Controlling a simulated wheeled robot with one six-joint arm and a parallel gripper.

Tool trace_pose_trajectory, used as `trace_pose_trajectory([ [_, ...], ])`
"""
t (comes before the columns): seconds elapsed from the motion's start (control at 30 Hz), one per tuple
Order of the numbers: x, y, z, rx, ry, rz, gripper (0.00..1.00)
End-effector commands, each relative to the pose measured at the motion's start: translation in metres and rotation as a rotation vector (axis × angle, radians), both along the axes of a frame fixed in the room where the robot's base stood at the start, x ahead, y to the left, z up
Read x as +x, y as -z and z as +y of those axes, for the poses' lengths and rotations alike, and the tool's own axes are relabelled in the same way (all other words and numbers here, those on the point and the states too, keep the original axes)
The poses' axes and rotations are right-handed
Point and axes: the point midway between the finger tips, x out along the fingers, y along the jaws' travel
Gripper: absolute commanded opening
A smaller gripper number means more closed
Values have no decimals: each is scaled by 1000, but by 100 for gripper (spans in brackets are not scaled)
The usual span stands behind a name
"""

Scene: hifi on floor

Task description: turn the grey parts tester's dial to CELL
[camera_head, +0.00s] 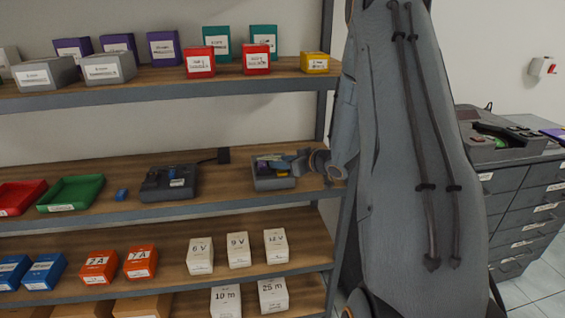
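A dark grey device with a small pale screen or label (168,184) sits on the middle shelf, with a cable running to a black plug block at the shelf's back. It appears to be the parts tester. Its dial and dial setting are too small to make out. My gripper (304,163) is small and partly hidden by my arm. It is at the right end of the same shelf, by a grey bin (273,184) holding mixed small parts, well right of the device. Its fingers cannot be told clearly, nor whether they hold anything.
Red (20,197) and green (72,193) trays and a small blue piece (122,194) lie left of the device. Boxes fill the shelves above and below. My large grey arm link blocks the centre right. A drawer cabinet (520,206) with another grey machine (490,143) stands right.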

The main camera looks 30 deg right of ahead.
Motion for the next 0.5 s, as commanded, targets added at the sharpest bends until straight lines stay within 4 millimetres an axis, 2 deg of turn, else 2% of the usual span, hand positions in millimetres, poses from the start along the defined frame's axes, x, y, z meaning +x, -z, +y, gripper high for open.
trace_pose_trajectory([
  [0.03, 0, 0, 0, 0, 0, 0, 24],
  [0.13, 0, 0, 0, 0, 0, 0, 7],
  [0.17, 0, 0, 0, 0, 0, 0, 5],
  [0.5, 0, 0, 2, 0, 55, 0, 5],
])
